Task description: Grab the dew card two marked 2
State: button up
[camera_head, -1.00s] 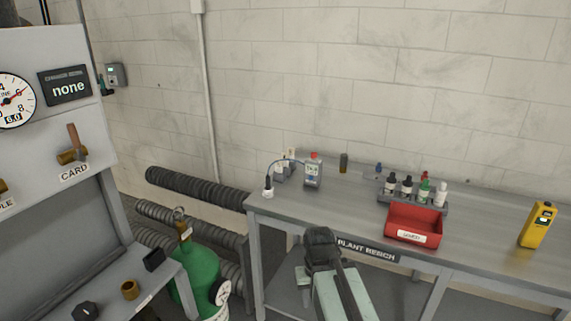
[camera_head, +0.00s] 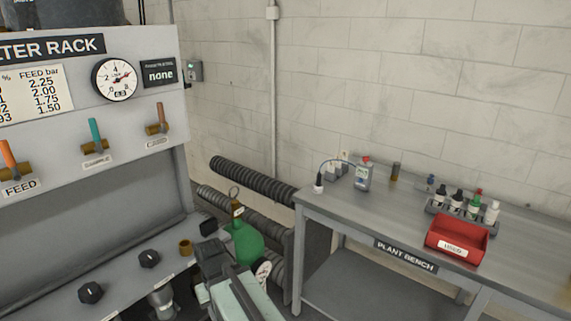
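I cannot make out a dew card marked 2; no numeral 2 on a card is legible at this size. My gripper (camera_head: 208,250) is a dark shape at the end of my pale green arm, low in the picture left of centre. It is in front of the green gas cylinder (camera_head: 243,245) and beside the rack's lower shelf. Its fingers are seen from behind, so I cannot tell whether they are open or shut, or whether they hold anything.
The filter rack (camera_head: 60,75) with FEED, SAMPLE and CARD levers stands left. The plant bench (camera_head: 400,213) at right bears a small meter (camera_head: 363,175), several bottles (camera_head: 457,203) and a red bin (camera_head: 458,238). Black corrugated hoses (camera_head: 255,182) run behind the cylinder.

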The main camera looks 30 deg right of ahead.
aim_at(337, 156)
jog(key=u, duration=2.35)
jog(key=k, duration=1.7)
jog(key=z, duration=1.2)
jog(key=i, duration=0.35)
jog(key=z, duration=0.1)
